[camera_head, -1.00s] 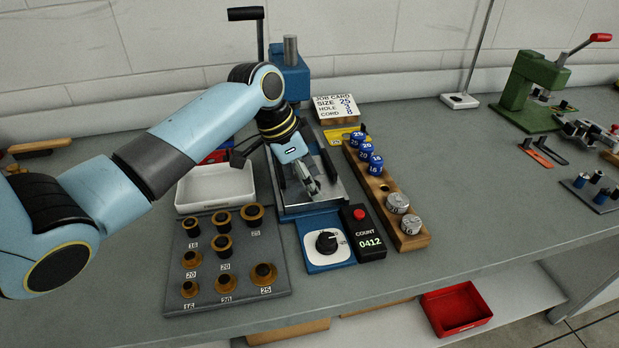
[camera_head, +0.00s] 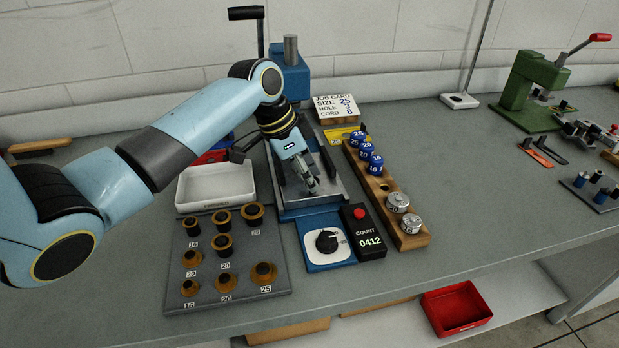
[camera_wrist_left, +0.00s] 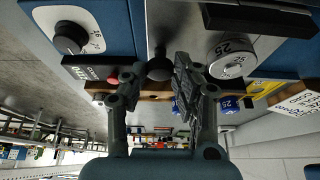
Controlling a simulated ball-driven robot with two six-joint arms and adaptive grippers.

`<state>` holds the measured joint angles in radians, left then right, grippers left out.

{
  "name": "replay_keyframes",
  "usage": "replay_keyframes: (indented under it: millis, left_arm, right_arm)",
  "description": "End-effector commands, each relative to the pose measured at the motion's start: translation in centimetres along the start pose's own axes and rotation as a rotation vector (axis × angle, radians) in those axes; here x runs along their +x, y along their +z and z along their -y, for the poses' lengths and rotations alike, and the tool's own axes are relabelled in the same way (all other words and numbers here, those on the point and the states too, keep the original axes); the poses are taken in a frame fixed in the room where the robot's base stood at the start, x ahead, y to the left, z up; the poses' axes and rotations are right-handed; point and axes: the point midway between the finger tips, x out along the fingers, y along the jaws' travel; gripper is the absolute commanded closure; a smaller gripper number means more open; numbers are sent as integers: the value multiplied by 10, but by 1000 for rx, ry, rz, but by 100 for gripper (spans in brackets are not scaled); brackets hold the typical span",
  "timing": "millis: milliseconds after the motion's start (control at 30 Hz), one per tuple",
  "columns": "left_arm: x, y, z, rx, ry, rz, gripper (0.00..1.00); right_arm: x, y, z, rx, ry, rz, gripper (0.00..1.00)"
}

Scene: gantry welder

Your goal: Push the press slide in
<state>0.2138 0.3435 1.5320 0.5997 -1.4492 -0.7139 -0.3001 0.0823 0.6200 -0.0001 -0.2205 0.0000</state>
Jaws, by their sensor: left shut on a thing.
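The blue press (camera_head: 290,75) stands at the back of the bench, with a bright metal bed (camera_head: 339,190) running out toward the front. My left gripper (camera_head: 312,186) is over this bed, pointing down and forward. In the left wrist view its fingers (camera_wrist_left: 158,78) are closed around a dark round knob (camera_wrist_left: 158,67), which looks like the slide's handle. A metal disc marked 25 (camera_wrist_left: 231,57) sits beside the fingers there. My arm and fingers hide most of the slide in the head view. My right gripper is not in view.
A blue dial box (camera_head: 327,243) and a black counter (camera_head: 368,232) reading 0412 stand in front. A wooden rack (camera_head: 413,240) with blue and silver dies is to the right. A white tray (camera_head: 215,187) and a grey die board (camera_head: 180,300) are to the left.

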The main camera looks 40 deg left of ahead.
Motion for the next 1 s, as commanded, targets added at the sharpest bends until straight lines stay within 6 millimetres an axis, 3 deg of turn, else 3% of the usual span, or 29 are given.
replay_keyframes:
  millis: [200,400,533,833,867,1000]
  left_arm:
    - [2,1,64,-2,-9,1,100]
    - [3,2,110,-2,-7,0,100]
    - [1,1,122,-1,-3,-1,100]
    - [-2,0,125,0,-8,-2,100]
    - [-2,0,125,0,-9,-2,70]
    - [-3,0,125,0,-8,-1,52]
  right_arm:
    - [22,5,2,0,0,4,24]
    - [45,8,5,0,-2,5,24]
    - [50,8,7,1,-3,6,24]
    - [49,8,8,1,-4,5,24]
    - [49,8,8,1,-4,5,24]
    - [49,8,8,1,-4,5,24]
